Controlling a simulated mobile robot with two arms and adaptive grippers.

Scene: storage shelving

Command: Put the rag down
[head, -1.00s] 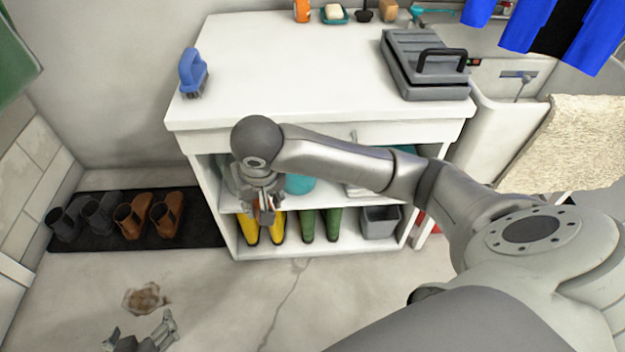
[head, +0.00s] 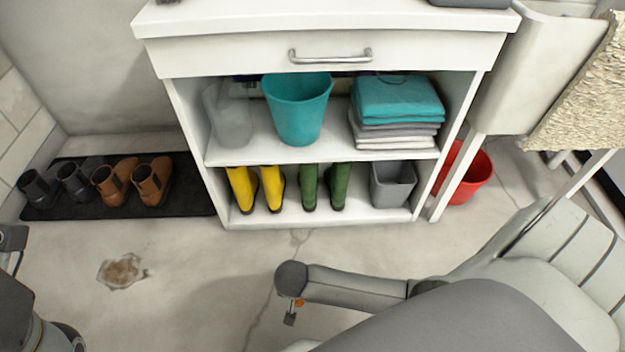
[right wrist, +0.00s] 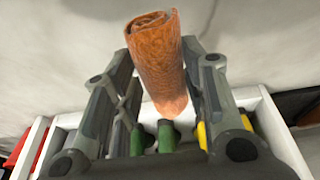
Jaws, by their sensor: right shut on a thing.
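The rag looks like a rolled, orange-brown piece (right wrist: 160,60) in the right wrist view. It sits between the fingers of my right gripper (right wrist: 158,72), which is shut on it. In the head view my right gripper (head: 291,312) is low over the floor in front of the shelf unit, mostly hidden by my arm. Only a small orange bit of the rag (head: 299,302) shows there. My left gripper (head: 12,243) is partly in view at the left edge, cut off, with nothing seen in it.
The white shelf unit (head: 320,152) holds a teal bucket (head: 298,110), folded towels (head: 398,100), yellow boots (head: 243,188), green boots (head: 310,185) and a grey bin (head: 392,188). A red bucket (head: 468,175) stands right. Shoes stand on a black mat (head: 190,190). A brown stain (head: 122,271) marks open floor.

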